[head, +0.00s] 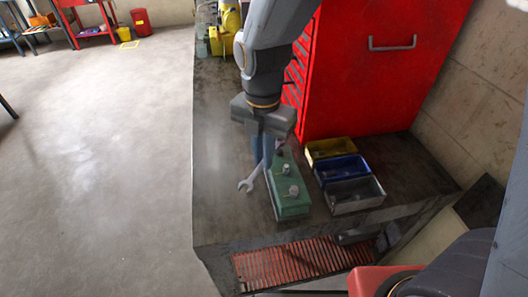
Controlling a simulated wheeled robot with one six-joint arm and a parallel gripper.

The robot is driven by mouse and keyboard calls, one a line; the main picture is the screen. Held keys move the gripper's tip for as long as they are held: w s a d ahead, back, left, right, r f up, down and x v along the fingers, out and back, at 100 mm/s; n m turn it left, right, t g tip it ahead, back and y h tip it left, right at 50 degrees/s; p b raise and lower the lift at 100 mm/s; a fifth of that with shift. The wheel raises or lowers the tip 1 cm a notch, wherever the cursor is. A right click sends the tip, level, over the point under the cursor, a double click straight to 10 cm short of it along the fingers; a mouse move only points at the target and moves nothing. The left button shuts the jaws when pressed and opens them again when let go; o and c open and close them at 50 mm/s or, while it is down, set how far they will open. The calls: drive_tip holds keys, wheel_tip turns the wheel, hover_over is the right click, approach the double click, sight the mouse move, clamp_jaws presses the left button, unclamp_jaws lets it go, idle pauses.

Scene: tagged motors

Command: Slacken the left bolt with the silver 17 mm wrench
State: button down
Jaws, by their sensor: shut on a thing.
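My gripper (266,138) points down over the bench and is shut on the silver wrench (255,174). The wrench slants beside the green block (290,209), with its open jaw low on the left, left of the block. The wrench's upper part is partly hidden by the gripper. Two pale bolts stand on the block: one farther back and slightly left (285,169), one nearer (294,190). The wrench appears apart from both bolts. The 17 mm marking is too small to read. A blue shape (257,148) shows near the fingers; I cannot tell what it is.
Yellow (330,146), blue (343,168) and grey (354,194) bins stand right of the block. A red drawer cabinet (385,75) rises behind them. Yellow equipment (222,40) stands at the back left. The bench top (217,190) left of the wrench is clear.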

drive_tip(key=w+a+m+p, duration=0.1)
drive_tip(key=w+a+m, duration=0.3)
drive_tip(key=m, duration=0.6)
drive_tip(key=shift+w+a+r, duration=0.15)
drive_tip(key=shift+w+a, duration=0.25)
drive_tip(key=shift+w, duration=0.65)
drive_tip(key=shift+f, duration=0.75)
drive_tip(key=shift+f+b, duration=0.3)
drive_tip(key=shift+f, duration=0.25)
